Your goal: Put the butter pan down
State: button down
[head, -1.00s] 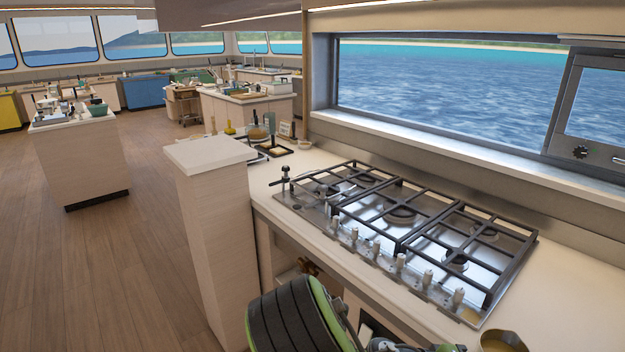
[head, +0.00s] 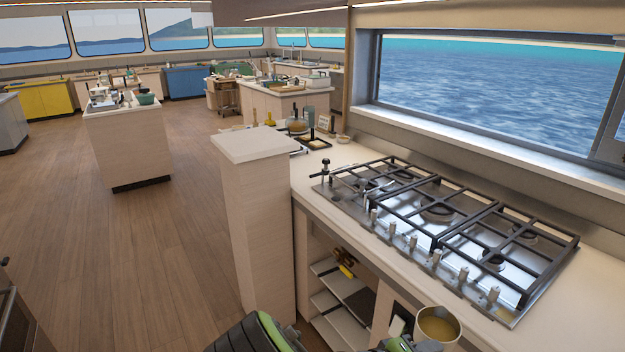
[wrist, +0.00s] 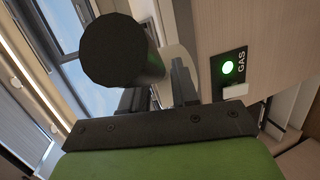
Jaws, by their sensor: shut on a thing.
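The butter pan (head: 438,327) is a small round metal pan with yellow-brown contents, at the bottom right of the head view. It looks roughly level, and appears held in the air by the counter's front edge. My gripper (head: 402,344) is only partly visible at the bottom edge, on the left of the pan, shut on its handle. In the wrist view the dark round handle (wrist: 112,50) fills the upper middle, close to a grey finger. The fingertips are mostly hidden there. The gas hob (head: 440,225) lies on the counter beyond the pan, with black grates and several knobs.
The pale counter (head: 545,322) is bare right of the hob. A tall block (head: 255,149) rises at its left end. Small dishes and bottles stand behind that. Open shelves (head: 340,310) lie under the counter. A green-lit GAS panel (wrist: 228,67) shows close in the wrist view.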

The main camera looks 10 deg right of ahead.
jog(key=w+a+f+n+t+y, duration=0.1)
jog(key=w+a+n+t, duration=0.1)
jog(key=a, duration=0.4)
jog(key=w+a+f+n+t+y, duration=0.1)
jog(key=w+a+f+n+t, duration=0.1)
jog(key=a, duration=0.4)
jog(key=shift+w+a+f+t+y+p, duration=0.15)
jog(key=shift+w+f+t+y+p, duration=0.1)
jog(key=shift+t+y+p, duration=0.2)
notch_tip(320, 180, up, 14)
jog(key=p, duration=1.2)
jog(key=w+d, duration=0.5)
jog(key=d, duration=1)
jog(key=w+d, duration=0.5)
jog(key=d, duration=1)
jog(key=w+d, duration=0.6)
jog(key=d, duration=0.9)
jog(key=shift+d+f+b, duration=0.25)
jog(key=shift+d+b, duration=0.1)
jog(key=shift+b, duration=0.05)
jog(key=shift+f+t+h+b, duration=0.25)
jog(key=shift+f+b, duration=0.95)
jog(key=shift+b, duration=0.35)
